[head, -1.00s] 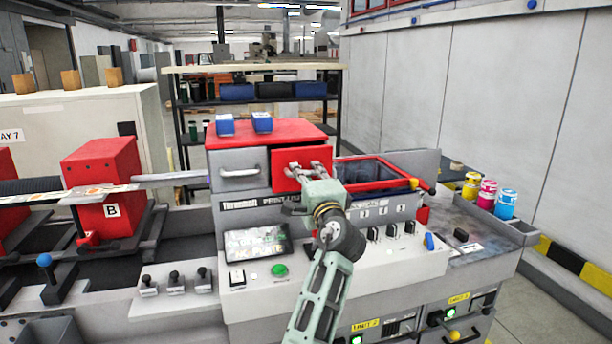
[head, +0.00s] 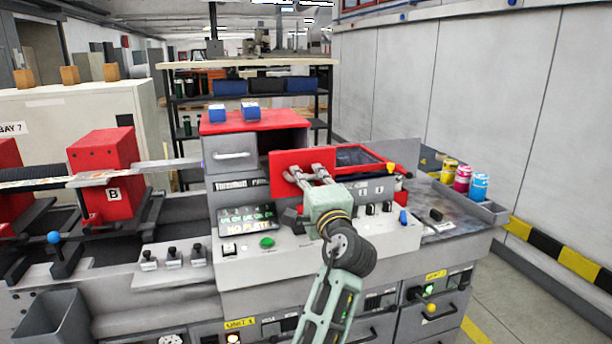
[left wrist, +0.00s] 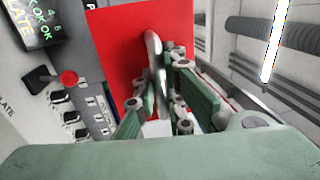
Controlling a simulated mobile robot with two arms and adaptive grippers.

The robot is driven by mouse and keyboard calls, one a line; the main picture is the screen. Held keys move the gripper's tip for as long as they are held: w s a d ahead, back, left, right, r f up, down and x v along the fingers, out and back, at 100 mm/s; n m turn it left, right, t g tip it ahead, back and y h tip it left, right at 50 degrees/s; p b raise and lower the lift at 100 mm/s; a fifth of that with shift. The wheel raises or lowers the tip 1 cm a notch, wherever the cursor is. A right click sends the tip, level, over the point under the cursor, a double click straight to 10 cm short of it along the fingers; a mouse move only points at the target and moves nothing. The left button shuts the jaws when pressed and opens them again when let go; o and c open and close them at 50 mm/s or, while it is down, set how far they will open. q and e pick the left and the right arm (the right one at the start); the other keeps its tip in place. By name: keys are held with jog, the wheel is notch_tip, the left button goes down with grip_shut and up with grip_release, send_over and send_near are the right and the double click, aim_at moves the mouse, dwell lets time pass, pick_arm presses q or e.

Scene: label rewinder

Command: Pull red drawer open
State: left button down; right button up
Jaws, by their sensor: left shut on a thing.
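The red drawer (head: 302,157) is in the machine's grey cabinet with the red top, right of a closed grey drawer (head: 231,158). Its front stands out from the cabinet, and a dark opening shows behind its top edge. My left gripper (head: 304,174) reaches up to the front from below and is shut on the handle, which it mostly hides in the head view. In the left wrist view, the red front (left wrist: 115,50) and its silver bar handle (left wrist: 153,55) show, with the gripper fingers (left wrist: 160,98) on both sides of the bar. My right gripper is not in view.
A red-rimmed bin (head: 361,158) is close to the drawer's right. Below are a screen (head: 247,218) reading "NO PLATE", a green button (head: 267,242) and black knobs (head: 371,209). Ink cans (head: 462,178) stand on the right. Two blue boxes (head: 250,111) sit on the cabinet.

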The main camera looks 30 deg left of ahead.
pick_arm(q)
jog(key=c, duration=2.1)
grip_release()
jog(key=v, duration=0.7)
jog(key=shift+s+d+f, duration=0.1)
jog(key=shift+d+f, duration=0.05)
jog(key=shift+d, duration=0.1)
